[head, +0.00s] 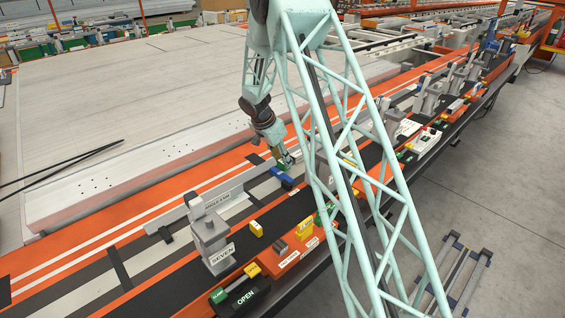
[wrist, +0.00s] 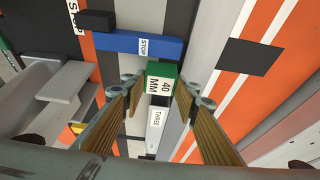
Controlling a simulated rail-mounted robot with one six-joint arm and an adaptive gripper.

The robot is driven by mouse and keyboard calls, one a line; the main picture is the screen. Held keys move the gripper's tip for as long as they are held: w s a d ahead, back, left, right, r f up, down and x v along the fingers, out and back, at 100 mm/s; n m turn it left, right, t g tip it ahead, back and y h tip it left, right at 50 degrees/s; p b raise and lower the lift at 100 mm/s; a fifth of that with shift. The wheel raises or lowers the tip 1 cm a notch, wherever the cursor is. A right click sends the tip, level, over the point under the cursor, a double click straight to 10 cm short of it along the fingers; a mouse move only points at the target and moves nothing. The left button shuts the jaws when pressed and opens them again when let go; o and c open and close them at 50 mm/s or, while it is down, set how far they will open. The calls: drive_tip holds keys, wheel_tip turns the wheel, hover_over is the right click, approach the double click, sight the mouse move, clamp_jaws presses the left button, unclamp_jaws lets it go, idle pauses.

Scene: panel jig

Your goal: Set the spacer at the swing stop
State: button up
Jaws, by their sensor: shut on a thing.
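My gripper (wrist: 159,84) is shut on a green spacer block (wrist: 161,88) marked "40 MM", its fingertips at the block's two sides. A blue bar (wrist: 137,44) labelled "STOP" lies right beyond the spacer in the wrist view; whether they touch I cannot tell. In the head view, my gripper (head: 284,160) points down just behind the blue stop bar (head: 282,178), beside the long grey rail. A pale surface with a "THREE" label (wrist: 155,128) shows below the spacer in the wrist view.
A grey clamp post (head: 209,235) labelled "SEVEN" stands front left. Yellow blocks (head: 256,228), dark grey blocks (head: 280,246) and a green-handled lever by an "OPEN" plate (head: 245,297) lie along the near edge. A large pale panel (head: 130,110) fills the far side.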

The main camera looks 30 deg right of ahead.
drive_tip(key=shift+f, duration=0.25)
drive_tip(key=shift+f, duration=0.15)
drive_tip(key=o, duration=1)
drive_tip(key=shift+c, duration=0.2)
drive_tip(key=shift+r, duration=0.2)
drive_tip(key=p+v, duration=0.1)
drive_tip(key=v, duration=1.1)
